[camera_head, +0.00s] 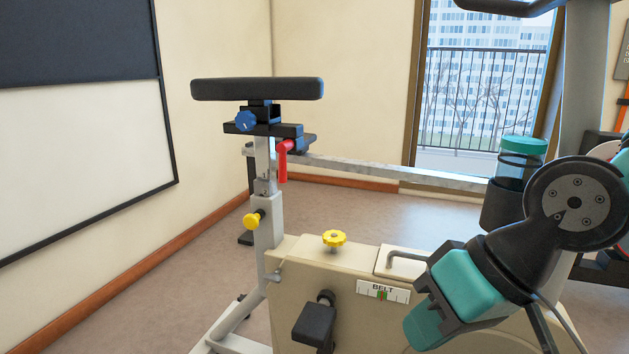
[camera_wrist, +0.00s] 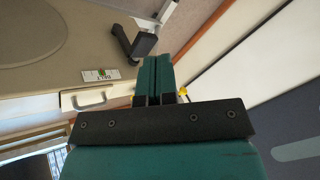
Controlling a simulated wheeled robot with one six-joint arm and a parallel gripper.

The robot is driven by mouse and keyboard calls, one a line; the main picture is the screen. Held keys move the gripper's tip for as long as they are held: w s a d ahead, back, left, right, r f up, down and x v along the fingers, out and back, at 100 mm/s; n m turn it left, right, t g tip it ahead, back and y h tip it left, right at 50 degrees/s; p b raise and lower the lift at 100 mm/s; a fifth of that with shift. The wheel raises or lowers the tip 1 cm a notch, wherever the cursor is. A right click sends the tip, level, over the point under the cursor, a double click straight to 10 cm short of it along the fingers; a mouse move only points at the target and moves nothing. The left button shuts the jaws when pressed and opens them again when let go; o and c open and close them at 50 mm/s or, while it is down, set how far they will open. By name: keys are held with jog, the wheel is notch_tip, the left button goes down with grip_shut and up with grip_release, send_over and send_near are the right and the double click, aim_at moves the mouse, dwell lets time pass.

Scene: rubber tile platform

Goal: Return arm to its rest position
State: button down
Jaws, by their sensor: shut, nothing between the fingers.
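My gripper (camera_head: 422,328) shows in the head view at the lower right, in front of the cream housing (camera_head: 358,325) of an exercise bike. My arm comes in from the right edge, with the gripper angled down and left. In the wrist view the teal fingers of my gripper (camera_wrist: 156,66) are pressed together with nothing between them. The housing (camera_wrist: 50,40) lies beyond them, with a belt gauge (camera_wrist: 100,74) to their left and a pedal (camera_wrist: 140,45) past their tips. The distance between fingers and housing is hard to judge.
The bike's saddle (camera_head: 256,89) stands at upper left on a post with a blue knob (camera_head: 245,121), a red lever (camera_head: 283,160) and a yellow knob (camera_head: 252,220). Another yellow knob (camera_head: 334,239) tops the housing. A lidded bottle (camera_head: 521,158) sits near my arm. Floor at left is clear.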

jog(key=s+d+n+g+h, duration=0.2)
jog(key=s+d+n, duration=0.1)
jog(key=s, duration=0.3)
notch_tip(320, 180, up, 37)
jog(key=p, duration=3.7)
jog(key=shift+w+d+m, duration=0.15)
jog(key=shift+w+m, duration=0.05)
jog(key=shift+m, duration=0.1)
